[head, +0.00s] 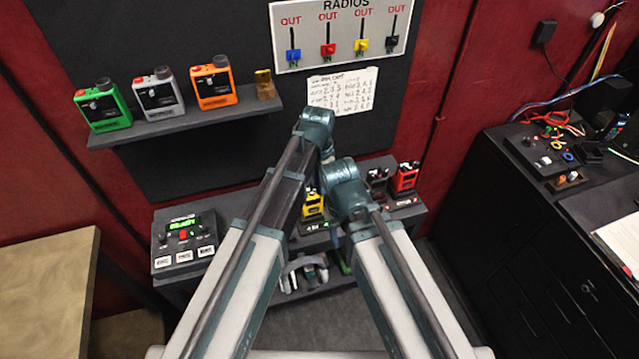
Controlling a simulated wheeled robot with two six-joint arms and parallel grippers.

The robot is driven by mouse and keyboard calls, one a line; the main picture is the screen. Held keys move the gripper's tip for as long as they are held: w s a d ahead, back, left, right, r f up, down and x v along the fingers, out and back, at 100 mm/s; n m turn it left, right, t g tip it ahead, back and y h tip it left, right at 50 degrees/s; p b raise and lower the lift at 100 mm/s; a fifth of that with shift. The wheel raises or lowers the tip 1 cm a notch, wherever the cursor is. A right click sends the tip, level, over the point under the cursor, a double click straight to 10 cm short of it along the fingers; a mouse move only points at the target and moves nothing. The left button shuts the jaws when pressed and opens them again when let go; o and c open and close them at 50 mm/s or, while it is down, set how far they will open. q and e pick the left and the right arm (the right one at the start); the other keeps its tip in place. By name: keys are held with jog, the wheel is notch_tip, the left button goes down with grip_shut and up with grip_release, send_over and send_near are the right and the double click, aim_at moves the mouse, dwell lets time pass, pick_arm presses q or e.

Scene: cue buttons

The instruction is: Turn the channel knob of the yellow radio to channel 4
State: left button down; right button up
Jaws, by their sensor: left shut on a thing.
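The yellow radio (313,205) stands in the charging row on the dark lower bench, seen in the gap between my two arms. Only part of it shows, and its channel knob and number marks are too small and too covered to read. My left arm reaches over from the left and bends down behind its elbow. My left gripper (311,187) is at the top of the yellow radio, mostly hidden, and shut on what seems to be its knob. My right arm bends down just right of the radio; its gripper is hidden behind its own links.
A red radio (405,177) stands right on the bench (232,209). A console (183,238) with a green display is at its left end. A radios board (333,33) and a handwritten note (342,91) hang above.

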pick_arm(q)
jog(key=shift+n, duration=0.8)
jog(key=c, duration=0.8)
grip_release()
notch_tip(320, 180, up, 14)
jog(key=p, duration=1.3)
jog(key=shift+a+p, duration=0.15)
jog(key=shift+p, duration=0.25)
jog(key=shift+w+f, duration=0.1)
jog(key=shift+f, duration=0.05)
